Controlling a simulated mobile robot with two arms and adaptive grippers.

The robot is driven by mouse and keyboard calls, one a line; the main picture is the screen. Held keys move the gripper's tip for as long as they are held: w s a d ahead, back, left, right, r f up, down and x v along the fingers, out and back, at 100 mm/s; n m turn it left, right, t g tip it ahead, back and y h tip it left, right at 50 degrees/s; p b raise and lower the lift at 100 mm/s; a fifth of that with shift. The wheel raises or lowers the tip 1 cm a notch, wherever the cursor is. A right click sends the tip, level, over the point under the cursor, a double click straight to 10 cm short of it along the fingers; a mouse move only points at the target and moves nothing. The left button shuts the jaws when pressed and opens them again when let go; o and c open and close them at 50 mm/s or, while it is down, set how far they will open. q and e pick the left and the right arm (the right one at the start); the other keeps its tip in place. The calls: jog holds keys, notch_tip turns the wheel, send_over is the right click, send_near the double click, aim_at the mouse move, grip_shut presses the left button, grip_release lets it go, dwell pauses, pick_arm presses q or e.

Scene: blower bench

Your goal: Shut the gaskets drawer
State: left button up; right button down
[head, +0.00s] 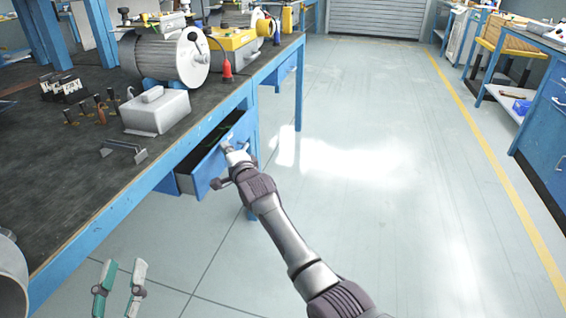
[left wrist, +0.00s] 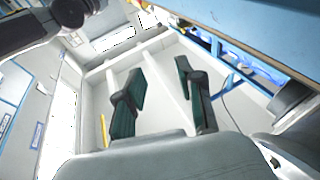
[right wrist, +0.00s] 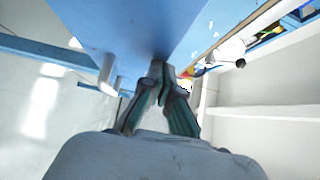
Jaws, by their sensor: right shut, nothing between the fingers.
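The blue gaskets drawer (head: 207,172) is pulled out from under the bench, and its dark inside shows behind the front panel. My right gripper (head: 231,150) is at the outer face of that panel, near its top edge. In the right wrist view the shut, empty fingers (right wrist: 164,80) point at the blue panel (right wrist: 125,25) and appear to touch it, beside a grey handle (right wrist: 108,75). My left gripper (head: 119,284) is open and empty, low over the floor in front of the bench; its parted fingers also show in the left wrist view (left wrist: 163,85).
The bench top (head: 60,195) holds a motor (head: 160,58), a grey housing (head: 155,111), a bracket (head: 123,151) and several small parts. Another blue drawer (head: 281,72) is farther along the bench. The floor (head: 370,200) to the right is clear.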

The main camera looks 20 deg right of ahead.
pick_arm(q)
jog(key=shift+a+r+t, duration=0.2)
jog(key=shift+r+t, duration=0.1)
jog(key=shift+r, duration=0.45)
pick_arm(e)
jog(key=shift+w+a, duration=0.4)
jog(key=shift+a, duration=0.15)
